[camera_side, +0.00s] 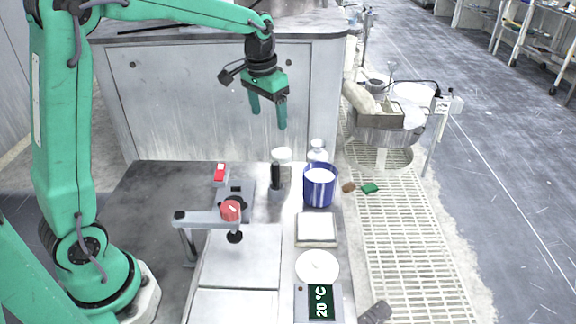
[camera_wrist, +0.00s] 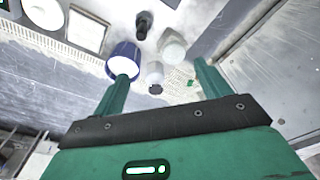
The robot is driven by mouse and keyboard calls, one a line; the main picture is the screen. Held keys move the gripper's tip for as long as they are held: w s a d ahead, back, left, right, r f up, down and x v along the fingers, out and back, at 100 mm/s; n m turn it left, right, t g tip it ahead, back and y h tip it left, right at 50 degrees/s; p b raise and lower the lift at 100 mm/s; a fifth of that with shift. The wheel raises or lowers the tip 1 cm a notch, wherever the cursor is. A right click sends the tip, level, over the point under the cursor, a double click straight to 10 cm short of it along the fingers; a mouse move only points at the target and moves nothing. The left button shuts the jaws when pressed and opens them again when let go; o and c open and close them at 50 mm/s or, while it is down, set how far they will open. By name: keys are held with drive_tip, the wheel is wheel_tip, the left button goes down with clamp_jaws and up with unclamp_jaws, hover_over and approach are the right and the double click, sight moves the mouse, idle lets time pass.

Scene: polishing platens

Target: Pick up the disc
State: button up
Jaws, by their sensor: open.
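A flat, round white disc (camera_side: 317,266) lies at the front right of the bench in the side view, between a square white pad and a temperature display. In the wrist view the disc (camera_wrist: 45,12) is at the top left, partly cut off by the frame edge. My gripper (camera_side: 268,118) is high above the back of the bench, pointing down, with its two green fingers apart and nothing between them. It is well behind and above the disc, not touching anything. In the wrist view my gripper (camera_wrist: 162,70) has its fingers spread over the bottles and the blue pot.
A blue pot (camera_side: 320,188) with white contents, a white bottle (camera_side: 318,150) and a black upright post (camera_side: 276,177) stand at the bench's back. A square white pad (camera_side: 317,229) lies behind the disc; the display (camera_side: 318,302) is in front. A clamp-like fixture with red knob (camera_side: 230,210) stands left.

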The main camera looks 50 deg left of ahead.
drive_tip(key=g, duration=0.1)
hover_over(282, 153)
wheel_tip(282, 153, down, 8)
drive_tip(key=shift+a+r, duration=0.1)
drive_tip(key=shift+r, duration=0.1)
drive_tip(key=shift+f, duration=0.1)
drive_tip(key=shift+f, duration=1.2)
drive_tip(key=shift+f, duration=0.1)
drive_tip(key=shift+f, duration=2.5)
drive_tip(key=shift+c, duration=0.5)
drive_tip(key=c, duration=1)
